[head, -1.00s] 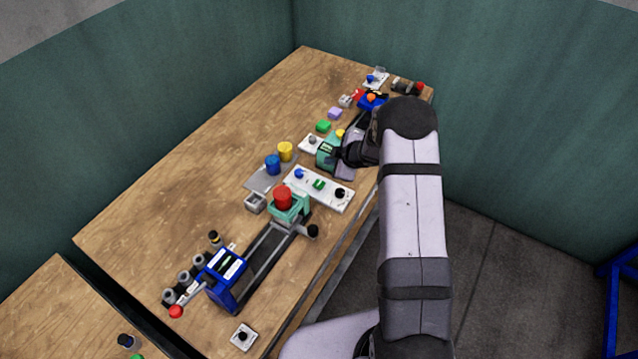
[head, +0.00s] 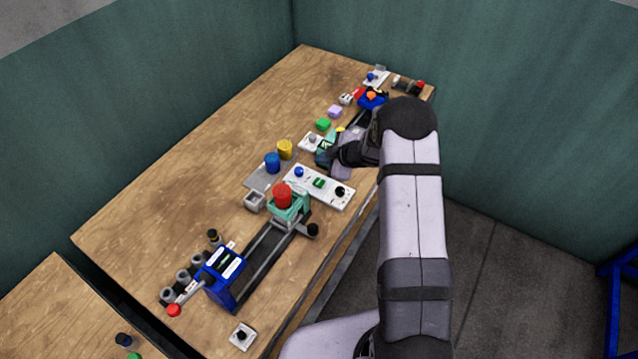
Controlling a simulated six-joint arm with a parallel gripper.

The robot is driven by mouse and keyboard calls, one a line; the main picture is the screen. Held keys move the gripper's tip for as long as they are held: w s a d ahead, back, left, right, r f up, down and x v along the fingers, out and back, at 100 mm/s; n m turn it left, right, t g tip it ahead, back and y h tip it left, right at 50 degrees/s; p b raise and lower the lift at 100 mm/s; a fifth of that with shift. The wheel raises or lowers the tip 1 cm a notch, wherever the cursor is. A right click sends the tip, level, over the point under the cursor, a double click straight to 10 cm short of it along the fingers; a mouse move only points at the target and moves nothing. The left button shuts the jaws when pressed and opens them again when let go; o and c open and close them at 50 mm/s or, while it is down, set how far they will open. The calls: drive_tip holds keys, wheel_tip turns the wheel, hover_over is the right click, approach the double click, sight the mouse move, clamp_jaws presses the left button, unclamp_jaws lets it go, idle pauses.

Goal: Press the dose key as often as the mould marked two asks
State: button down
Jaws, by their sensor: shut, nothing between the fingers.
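A white panel (head: 328,199) lies mid-table with a blue button (head: 299,172), a small green display (head: 319,183) and a black button (head: 340,191). I cannot tell which button is the dose key. A red cylinder (head: 282,195) stands on a teal carriage (head: 291,211) of the near press. A blue cylinder (head: 272,163) and a yellow cylinder (head: 285,150) stand on a grey plate (head: 258,181). No mark two is legible on any of them. My gripper (head: 322,163) is shut and empty, just beyond the panel, partly covering a teal part of the far press (head: 329,138).
The near press has a blue head (head: 222,277) with a red-knobbed lever (head: 174,310). A small white button box (head: 242,337) sits by the front edge. Green (head: 323,124) and lilac (head: 335,110) blocks lie beyond. The table's left side is clear.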

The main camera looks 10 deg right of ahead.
drive_tip(key=b, duration=0.5)
hover_over(322, 184)
wheel_tip(322, 184, down, 6)
drive_tip(key=shift+f, duration=0.1)
drive_tip(key=shift+f+b, duration=0.7)
drive_tip(key=shift+f, duration=0.05)
drive_tip(key=shift+f, duration=0.1)
idle(1.1)
drive_tip(key=shift+f, duration=0.35)
drive_tip(key=shift+f+b, duration=0.5)
drive_tip(key=shift+b, duration=0.1)
idle(1.0)
drive_tip(key=shift+r+p, duration=0.95)
drive_tip(key=shift+r+p, duration=2.4)
drive_tip(key=shift+r, duration=0.1)
